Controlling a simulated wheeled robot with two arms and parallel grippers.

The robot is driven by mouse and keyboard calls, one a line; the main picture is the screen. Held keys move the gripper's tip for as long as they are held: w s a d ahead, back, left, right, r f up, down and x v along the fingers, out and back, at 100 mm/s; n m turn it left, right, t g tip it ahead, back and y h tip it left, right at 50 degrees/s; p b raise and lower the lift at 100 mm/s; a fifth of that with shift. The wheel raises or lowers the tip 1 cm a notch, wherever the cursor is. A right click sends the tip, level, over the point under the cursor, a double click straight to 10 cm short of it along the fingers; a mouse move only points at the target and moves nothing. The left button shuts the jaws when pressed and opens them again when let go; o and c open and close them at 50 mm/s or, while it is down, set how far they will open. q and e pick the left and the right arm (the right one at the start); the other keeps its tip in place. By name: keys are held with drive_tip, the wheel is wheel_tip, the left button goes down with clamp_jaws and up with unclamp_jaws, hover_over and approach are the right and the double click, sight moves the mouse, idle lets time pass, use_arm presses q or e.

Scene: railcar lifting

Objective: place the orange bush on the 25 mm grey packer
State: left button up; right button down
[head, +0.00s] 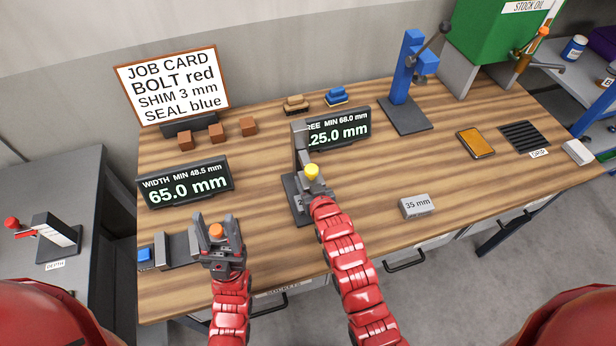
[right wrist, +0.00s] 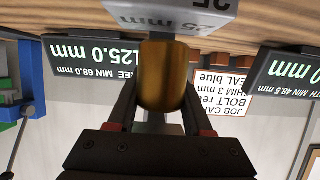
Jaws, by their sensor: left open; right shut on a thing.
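My right gripper (head: 314,182) is shut on a small yellow bush (head: 312,171). In the right wrist view this bush (right wrist: 163,75) looks brass-gold between the fingers. The grey 25 mm packer (right wrist: 170,15) is just beyond it there, its label upside down; I cannot tell whether they touch. In the head view the packer (head: 300,203) is mostly hidden behind my right arm, at the foot of the dark upright gauge (head: 300,145). My left gripper (head: 219,236) is open at the width gauge, with a small orange piece (head: 216,231) between its fingers.
The width gauge (head: 178,248) lies at the front left. A grey 35 mm packer (head: 416,206) sits right of my right arm. Displays read 65.0 mm (head: 186,184) and 125.0 mm (head: 345,131). A blue press (head: 407,75) stands at the back.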

drive_tip(key=shift+f+b, duration=0.65)
drive_tip(key=shift+b, duration=0.1)
drive_tip(key=shift+c, duration=1.6)
unclamp_jaws()
drive_tip(key=shift+r, duration=0.1)
